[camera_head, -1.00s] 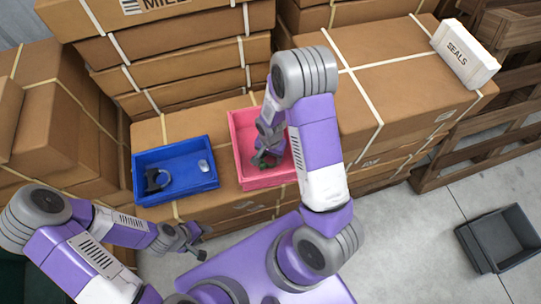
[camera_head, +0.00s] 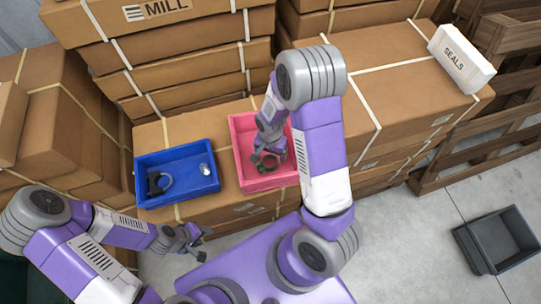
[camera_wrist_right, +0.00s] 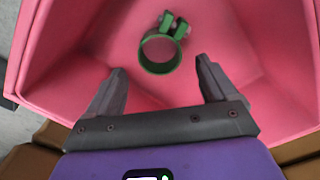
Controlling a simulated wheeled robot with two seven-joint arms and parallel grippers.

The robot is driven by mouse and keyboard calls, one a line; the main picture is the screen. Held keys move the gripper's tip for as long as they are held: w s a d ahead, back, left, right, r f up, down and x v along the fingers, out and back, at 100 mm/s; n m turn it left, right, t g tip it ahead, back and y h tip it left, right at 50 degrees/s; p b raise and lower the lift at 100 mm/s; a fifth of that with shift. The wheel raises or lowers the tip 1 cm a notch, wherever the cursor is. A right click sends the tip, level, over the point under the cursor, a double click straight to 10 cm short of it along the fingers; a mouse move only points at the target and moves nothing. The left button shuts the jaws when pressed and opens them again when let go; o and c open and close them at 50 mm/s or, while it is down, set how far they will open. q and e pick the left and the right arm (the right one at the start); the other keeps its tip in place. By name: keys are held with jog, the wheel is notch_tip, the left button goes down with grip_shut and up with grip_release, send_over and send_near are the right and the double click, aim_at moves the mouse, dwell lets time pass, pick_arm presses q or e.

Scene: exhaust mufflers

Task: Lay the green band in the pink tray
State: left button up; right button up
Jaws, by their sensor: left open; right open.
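The green band (camera_wrist_right: 160,68), a ring clamp with a bolted lug, lies on the floor of the pink tray (camera_wrist_right: 260,70). In the head view the band (camera_head: 268,160) shows only partly beside my right gripper (camera_head: 267,158), inside the pink tray (camera_head: 238,160). In the right wrist view my right gripper (camera_wrist_right: 160,85) is open, its fingers apart and empty, with the band just beyond the fingertips. My left gripper (camera_head: 202,243) is open and empty, in front of the boxes at the lower left.
A blue tray (camera_head: 145,195) left of the pink one holds a grey band (camera_head: 158,183) and a small metal piece (camera_head: 205,169). Cartons stack behind. A white SEALS box (camera_head: 462,60) is at right, a dark bin (camera_head: 497,240) on the floor.

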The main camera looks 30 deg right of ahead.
aim_at(271, 161)
pick_arm(q)
notch_tip(271, 161, up, 3)
jog(key=p, duration=0.2)
jog(key=shift+r+p, duration=0.15)
jog(key=shift+p, duration=0.15)
pick_arm(e)
notch_tip(271, 161, up, 8)
pick_arm(q)
jog(key=shift+s, duration=0.15)
pick_arm(e)
jog(key=shift+s+f, duration=0.1)
